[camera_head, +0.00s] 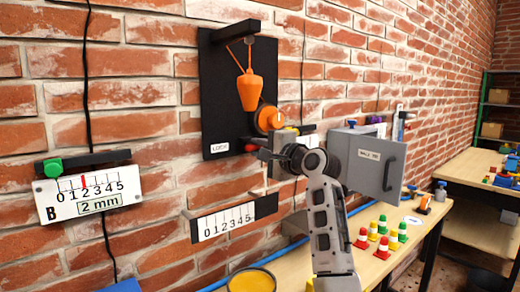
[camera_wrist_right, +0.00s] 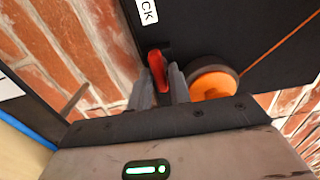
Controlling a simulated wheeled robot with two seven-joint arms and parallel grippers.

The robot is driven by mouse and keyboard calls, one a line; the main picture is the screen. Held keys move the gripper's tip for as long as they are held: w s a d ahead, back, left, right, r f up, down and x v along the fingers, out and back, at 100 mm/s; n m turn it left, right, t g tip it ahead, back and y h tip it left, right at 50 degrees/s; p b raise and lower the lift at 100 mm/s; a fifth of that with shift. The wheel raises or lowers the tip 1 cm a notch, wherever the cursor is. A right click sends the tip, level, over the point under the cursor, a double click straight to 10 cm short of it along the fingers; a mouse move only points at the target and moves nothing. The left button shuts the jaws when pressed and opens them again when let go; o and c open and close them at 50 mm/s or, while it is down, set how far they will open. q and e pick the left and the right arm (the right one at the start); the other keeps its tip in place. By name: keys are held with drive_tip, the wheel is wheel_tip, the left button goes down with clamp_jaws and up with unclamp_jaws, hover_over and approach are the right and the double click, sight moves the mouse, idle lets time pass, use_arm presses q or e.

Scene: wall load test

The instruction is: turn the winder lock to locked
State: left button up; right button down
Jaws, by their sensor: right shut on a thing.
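The winder lock is a small red lever (camera_head: 250,147) beside the white lock label (camera_head: 219,147), low on the black wall board (camera_head: 219,95). In the right wrist view the red lever (camera_wrist_right: 157,70) sits between the fingers of my right gripper (camera_wrist_right: 160,85), which is shut on it. In the head view my right gripper (camera_head: 260,145) reaches the board from the right and partly hides the lever. The orange winder (camera_head: 268,119) is just above the gripper, and it also shows in the right wrist view (camera_wrist_right: 211,84). My left gripper is not in view.
An orange weight (camera_head: 249,91) hangs on orange cord from a black bracket. A grey box (camera_head: 370,158) stands right behind my right arm. A ruled scale (camera_head: 227,221) is below the board, another (camera_head: 84,191) at left. Small cones (camera_head: 382,246) stand on the bench.

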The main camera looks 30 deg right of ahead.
drive_tip(key=c, duration=1.4)
unclamp_jaws()
drive_tip(key=shift+c, duration=0.2)
